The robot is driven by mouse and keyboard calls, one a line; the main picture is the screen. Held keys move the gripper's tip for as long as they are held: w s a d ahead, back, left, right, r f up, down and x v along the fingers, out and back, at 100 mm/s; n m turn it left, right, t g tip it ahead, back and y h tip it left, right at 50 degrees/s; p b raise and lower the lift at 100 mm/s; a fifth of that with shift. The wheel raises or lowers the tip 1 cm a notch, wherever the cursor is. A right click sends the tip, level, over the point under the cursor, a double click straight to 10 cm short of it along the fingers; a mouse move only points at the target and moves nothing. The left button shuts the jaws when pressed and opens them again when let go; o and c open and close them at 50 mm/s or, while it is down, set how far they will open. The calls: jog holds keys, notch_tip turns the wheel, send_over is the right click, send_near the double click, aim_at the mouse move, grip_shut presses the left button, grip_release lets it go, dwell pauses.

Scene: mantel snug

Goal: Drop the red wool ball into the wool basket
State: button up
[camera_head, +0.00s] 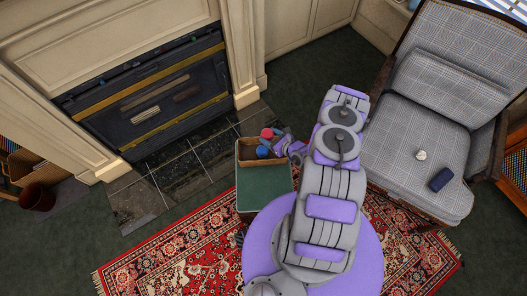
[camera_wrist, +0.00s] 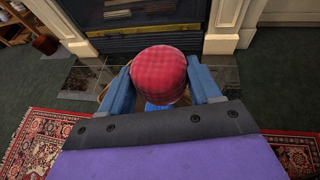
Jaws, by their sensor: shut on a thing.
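The red wool ball (camera_wrist: 159,72) is between the two blue-grey fingers of my gripper (camera_wrist: 163,88) in the wrist view. My gripper is shut on it. In the head view the red ball (camera_head: 267,133) shows at the far edge of the wool basket (camera_head: 249,162), with my gripper (camera_head: 275,138) beside it. The ball appears over or just beyond the basket; its height is hard to tell. The basket is a tan box with blue wool (camera_head: 263,151) inside. A patch of blue (camera_wrist: 158,107) also shows below the ball in the wrist view. My gripper hides most of the basket there.
The basket stands on a green-topped stool or box (camera_head: 262,186) by the dark tiled hearth (camera_head: 184,178). A fireplace (camera_head: 150,95) is behind. A checked armchair (camera_head: 420,130) stands on the right, and a red patterned rug (camera_head: 180,245) lies in front.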

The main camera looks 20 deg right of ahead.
jog(key=f, duration=0.1)
jog(key=a+f+b, duration=0.1)
jog(key=f, duration=0.1)
jog(key=shift+s+a+f, duration=0.1)
jog(key=shift+a+f, duration=0.05)
jog(key=shift+a, duration=0.05)
jog(key=shift+d+f+b, duration=0.1)
jog(key=shift+f+b, duration=0.3)
jog(key=shift+d, duration=0.45)
jog(key=o, duration=1.1)
jog(key=shift+a, duration=0.4)
jog(key=shift+d, duration=0.1)
jog(key=shift+s+d, duration=0.1)
jog(key=shift+d, duration=0.1)
jog(key=p+v, duration=0.4)
jog(key=v, duration=1.2)
jog(key=shift+s+r+p, duration=0.3)
jog(key=shift+s+p, duration=0.05)
jog(key=shift+p, duration=0.05)
